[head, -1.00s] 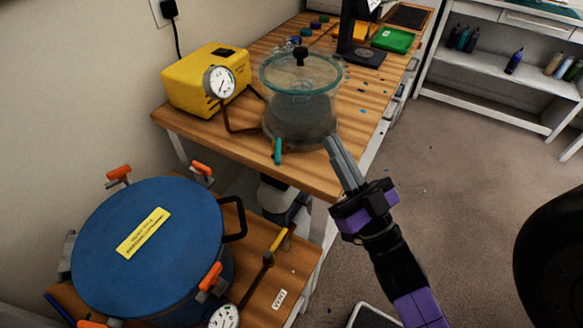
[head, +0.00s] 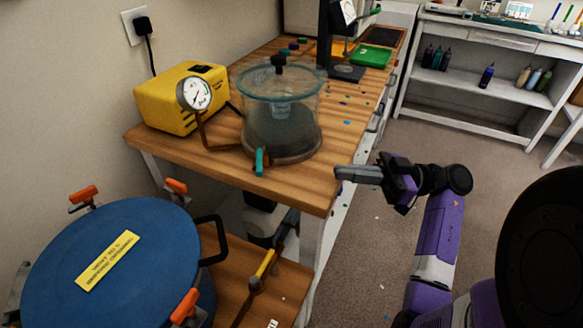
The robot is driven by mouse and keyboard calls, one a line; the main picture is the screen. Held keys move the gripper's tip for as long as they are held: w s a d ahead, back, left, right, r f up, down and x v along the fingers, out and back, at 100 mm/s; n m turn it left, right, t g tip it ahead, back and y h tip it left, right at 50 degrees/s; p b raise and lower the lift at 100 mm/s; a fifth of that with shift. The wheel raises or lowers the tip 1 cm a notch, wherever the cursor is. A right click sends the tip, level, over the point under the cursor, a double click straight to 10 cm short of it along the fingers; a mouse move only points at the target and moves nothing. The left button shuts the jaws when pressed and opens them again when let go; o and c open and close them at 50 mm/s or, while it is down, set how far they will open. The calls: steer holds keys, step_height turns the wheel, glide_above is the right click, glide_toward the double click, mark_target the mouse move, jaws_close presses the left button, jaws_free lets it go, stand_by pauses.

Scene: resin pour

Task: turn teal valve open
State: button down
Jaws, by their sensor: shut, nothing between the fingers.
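The teal valve (head: 260,162) is a small upright lever at the front foot of the clear vacuum chamber (head: 282,125) on the wooden bench. The chamber has a teal rim and a black knob on its lid. A cup shows inside it. My gripper (head: 338,173) is shut and empty, its fingers pointing left just off the bench's right front corner. It is to the right of the valve with a clear gap between them, and touches nothing that I can see.
A yellow pump (head: 180,98) with a round gauge (head: 195,93) stands left of the chamber, joined by a brown hose. A blue-lidded pot (head: 115,255) with orange clamps and a yellow-handled lever (head: 264,264) are lower left. A green tray (head: 371,57) lies at the back.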

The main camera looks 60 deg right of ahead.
mark_target(259, 159)
steer(key=x, duration=1.4)
steer(key=shift+a+r+m+h+p, duration=0.1)
steer(key=shift+a+m+h+p, duration=0.3)
steer(key=shift+p, duration=0.5)
steer(key=m+t+h+p, duration=0.1)
steer(key=h+p, duration=0.1)
steer(key=p, duration=0.1)
steer(key=w+a+m+h+p, duration=0.1)
steer(key=h+p, duration=0.1)
steer(key=p, duration=0.1)
steer(key=a+m+t+h+p, duration=0.1)
steer(key=h+p, duration=0.1)
steer(key=p, duration=0.2)
steer(key=shift+w+m+t+h, duration=0.3)
steer(key=shift+w+m+h, duration=0.1)
steer(key=shift+w+p, duration=0.1)
steer(key=shift+p, duration=0.2)
